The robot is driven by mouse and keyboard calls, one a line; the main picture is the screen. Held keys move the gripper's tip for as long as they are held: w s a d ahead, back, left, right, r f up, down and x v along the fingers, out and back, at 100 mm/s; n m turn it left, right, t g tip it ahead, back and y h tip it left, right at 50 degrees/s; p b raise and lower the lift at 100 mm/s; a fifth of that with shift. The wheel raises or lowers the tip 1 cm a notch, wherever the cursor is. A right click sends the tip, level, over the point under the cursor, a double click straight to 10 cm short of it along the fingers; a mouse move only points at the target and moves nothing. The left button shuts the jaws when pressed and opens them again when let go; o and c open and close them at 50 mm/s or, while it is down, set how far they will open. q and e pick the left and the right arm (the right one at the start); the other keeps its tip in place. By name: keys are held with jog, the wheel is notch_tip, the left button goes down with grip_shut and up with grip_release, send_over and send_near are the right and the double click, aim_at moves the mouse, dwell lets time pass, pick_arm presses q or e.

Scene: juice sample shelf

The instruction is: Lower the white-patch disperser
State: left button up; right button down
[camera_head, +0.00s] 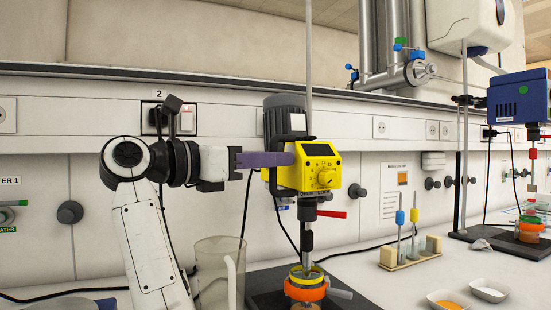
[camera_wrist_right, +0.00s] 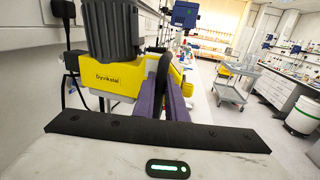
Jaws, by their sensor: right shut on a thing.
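The yellow disperser (camera_head: 307,172) with a grey motor hangs on a vertical rod. A pale patch (camera_head: 298,122) shows on its motor. Its shaft (camera_head: 307,243) points straight down into or just above a vessel with yellow and orange rings (camera_head: 305,288); I cannot tell how deep the tip is. My right gripper (camera_head: 284,159), with purple fingers, is shut on the disperser's left side. In the right wrist view, the fingers (camera_wrist_right: 164,108) close around a black part beside the yellow housing (camera_wrist_right: 110,98). My left gripper is not in view.
A clear beaker (camera_head: 214,272) stands left of the vessel. A blue disperser (camera_head: 518,97) stands farther right. The wall is close behind. A red lever (camera_head: 332,214) sticks out below the yellow housing.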

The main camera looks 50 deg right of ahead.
jog(key=shift+f, duration=0.35)
jog(key=c, duration=2)
grip_release()
jog(key=shift+o, duration=1)
jog(key=shift+r, duration=0.1)
jog(key=shift+a, duration=0.1)
jog(key=v, duration=1)
jog(key=shift+p, duration=0.45)
jog(key=shift+a, duration=0.1)
